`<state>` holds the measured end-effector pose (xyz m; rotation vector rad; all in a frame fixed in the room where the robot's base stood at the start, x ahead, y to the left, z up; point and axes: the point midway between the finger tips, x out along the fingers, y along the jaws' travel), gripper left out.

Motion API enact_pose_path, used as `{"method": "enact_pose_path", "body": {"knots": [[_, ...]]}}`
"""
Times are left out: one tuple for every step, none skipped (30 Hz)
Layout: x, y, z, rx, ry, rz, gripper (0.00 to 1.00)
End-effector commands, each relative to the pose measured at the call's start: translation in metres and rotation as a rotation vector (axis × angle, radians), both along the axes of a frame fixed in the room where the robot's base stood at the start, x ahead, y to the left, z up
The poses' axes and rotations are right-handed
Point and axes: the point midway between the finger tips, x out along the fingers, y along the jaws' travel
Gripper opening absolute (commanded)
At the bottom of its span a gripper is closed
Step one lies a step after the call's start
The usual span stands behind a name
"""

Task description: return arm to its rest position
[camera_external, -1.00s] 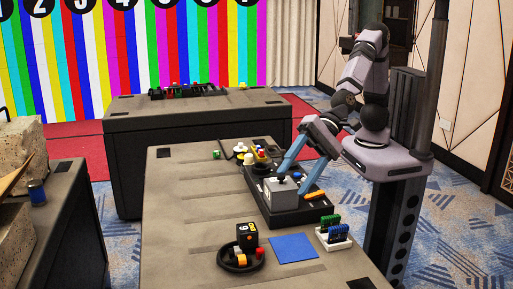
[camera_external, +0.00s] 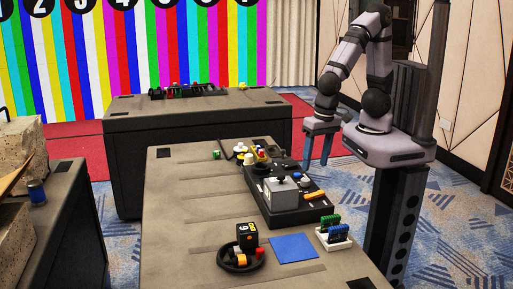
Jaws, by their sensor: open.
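My gripper (camera_external: 317,166) is open and empty. Its two blue fingers point down just past the right edge of the near table (camera_external: 185,225), apart from everything on it. My arm is folded upward above its base, on the right of the view. A black control panel (camera_external: 287,212) with a grey box (camera_external: 281,194) on top lies on the table, to the left of and below my gripper in the picture. An orange piece (camera_external: 313,195) lies at the panel's right side.
A blue square mat (camera_external: 293,248), a white rack of green and blue cards (camera_external: 333,234), and a black ring (camera_external: 240,258) with a black-orange cube (camera_external: 247,236) are at the table's front. A second table (camera_external: 200,108) stands behind. The near table's left side is clear.

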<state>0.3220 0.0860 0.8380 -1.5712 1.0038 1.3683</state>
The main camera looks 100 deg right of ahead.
Motion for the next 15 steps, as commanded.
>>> {"method": "enact_pose_path", "body": {"knots": [[-0.008,-0.015,0.001,-0.038,0.027,-0.035,0.56],[-0.012,-0.023,0.0,-0.06,0.041,-0.051,0.56],[-0.017,-0.033,-0.001,-0.088,0.059,-0.074,0.56],[-0.022,-0.041,-0.001,-0.11,0.073,-0.089,0.56],[-0.026,-0.048,-0.004,-0.13,0.089,-0.094,0.56],[-0.033,-0.058,-0.007,-0.155,0.111,-0.099,0.56],[-0.038,-0.064,-0.013,-0.169,0.133,-0.086,0.56],[-0.04,-0.065,-0.017,-0.169,0.143,-0.063,0.56],[-0.043,-0.067,-0.022,-0.167,0.159,-0.034,0.56],[-0.044,-0.066,-0.025,-0.161,0.166,-0.011,0.56],[-0.046,-0.066,-0.028,-0.156,0.174,0.012,0.56],[-0.047,-0.065,-0.033,-0.15,0.185,0.044,0.56],[-0.049,-0.065,-0.037,-0.143,0.192,0.068,0.56],[-0.05,-0.064,-0.04,-0.137,0.2,0.093,0.56],[-0.052,-0.064,-0.046,-0.128,0.21,0.129,0.56]]}}
